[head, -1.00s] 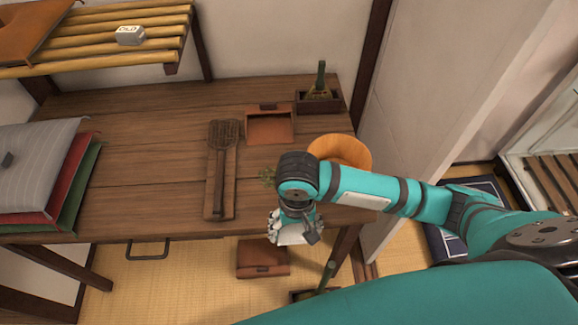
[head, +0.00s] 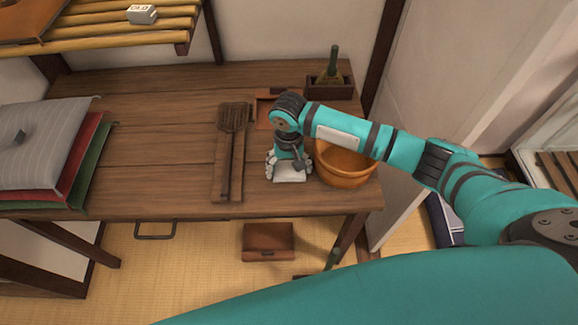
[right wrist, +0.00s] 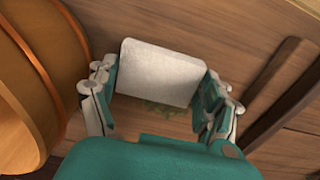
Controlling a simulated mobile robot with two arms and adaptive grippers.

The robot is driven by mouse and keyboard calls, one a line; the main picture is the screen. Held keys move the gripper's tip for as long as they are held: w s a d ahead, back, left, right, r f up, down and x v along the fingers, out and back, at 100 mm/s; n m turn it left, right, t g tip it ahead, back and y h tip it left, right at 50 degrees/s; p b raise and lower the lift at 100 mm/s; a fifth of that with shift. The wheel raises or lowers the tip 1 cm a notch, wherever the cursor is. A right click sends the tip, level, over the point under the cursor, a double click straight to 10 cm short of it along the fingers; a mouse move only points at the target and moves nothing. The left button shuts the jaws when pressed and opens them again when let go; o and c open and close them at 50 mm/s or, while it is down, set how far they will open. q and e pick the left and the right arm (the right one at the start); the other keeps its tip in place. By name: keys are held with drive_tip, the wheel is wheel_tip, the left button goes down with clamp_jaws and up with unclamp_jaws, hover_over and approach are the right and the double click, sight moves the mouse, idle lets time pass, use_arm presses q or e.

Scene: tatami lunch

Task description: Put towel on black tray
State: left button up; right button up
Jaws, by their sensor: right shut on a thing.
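A small white towel (head: 290,176) is held between the fingers of my right gripper (head: 289,168), over the front part of the wooden table. The right wrist view shows the towel (right wrist: 160,72) as a pale rounded block, with a finger of the gripper (right wrist: 157,102) on each side. Whether it touches the tabletop I cannot tell. I make out no black tray in either view. My left gripper is not in view.
An orange wooden tub (head: 345,165) stands close to the right of the gripper. Wooden utensils on a board (head: 229,150) lie to its left. A reddish-brown tray (head: 263,112), partly hidden by my arm, and a brush box (head: 330,90) are behind. Folded cloths (head: 50,150) lie at left.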

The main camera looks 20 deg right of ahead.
drive_tip(key=shift+f, duration=0.15)
drive_tip(key=o, duration=0.8)
drive_tip(key=shift+c, duration=0.2)
